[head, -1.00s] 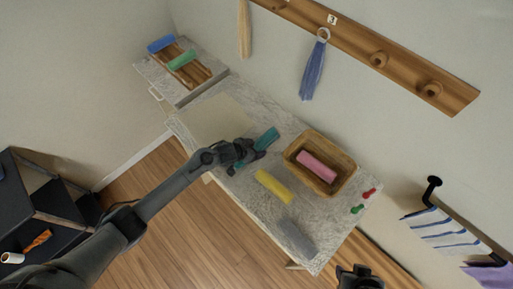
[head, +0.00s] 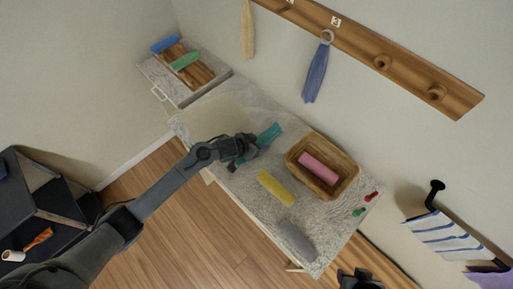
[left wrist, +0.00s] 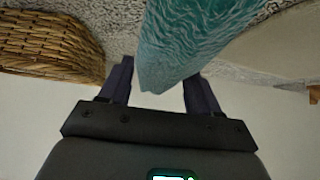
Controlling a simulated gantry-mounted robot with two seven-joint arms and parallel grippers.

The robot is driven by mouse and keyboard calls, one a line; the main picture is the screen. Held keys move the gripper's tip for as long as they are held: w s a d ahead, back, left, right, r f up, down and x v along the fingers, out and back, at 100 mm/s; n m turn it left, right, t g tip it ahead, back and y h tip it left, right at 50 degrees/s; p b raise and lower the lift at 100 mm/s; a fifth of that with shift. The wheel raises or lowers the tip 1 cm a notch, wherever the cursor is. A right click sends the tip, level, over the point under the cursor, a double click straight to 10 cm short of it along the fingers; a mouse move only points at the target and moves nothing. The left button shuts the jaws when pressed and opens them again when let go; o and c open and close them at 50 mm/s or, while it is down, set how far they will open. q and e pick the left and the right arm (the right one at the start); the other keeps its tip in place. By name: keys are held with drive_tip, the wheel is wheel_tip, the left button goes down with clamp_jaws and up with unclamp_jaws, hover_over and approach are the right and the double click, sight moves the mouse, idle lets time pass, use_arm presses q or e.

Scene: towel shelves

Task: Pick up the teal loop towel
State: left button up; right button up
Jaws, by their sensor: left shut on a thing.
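The teal loop towel (head: 268,135) shows in the head view at the tip of my left gripper (head: 252,150), over the speckled table between the beige mat and the wicker basket. In the left wrist view the teal towel (left wrist: 185,40) fills the space between the two dark fingers of my left gripper (left wrist: 155,85), which is shut on it. Its loop cannot be made out. My right gripper (head: 360,280) is partly in view at the bottom edge of the head view; its jaws are too unclear to judge.
The wicker basket (head: 345,186) holding a pink towel (head: 319,168) is right beside the teal one. A yellow towel (head: 276,187) and a grey towel (head: 297,240) lie on the table (head: 318,215). A blue towel (head: 316,75) hangs from the peg rail (head: 405,73) above.

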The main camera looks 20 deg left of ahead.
use_arm(q)
drive_tip(key=s+d+r, duration=0.6)
drive_tip(key=d, duration=0.3)
drive_tip(key=shift+d+r+b, duration=0.15)
drive_tip(key=shift+d+b, duration=0.25)
drive_tip(key=shift+b, duration=0.05)
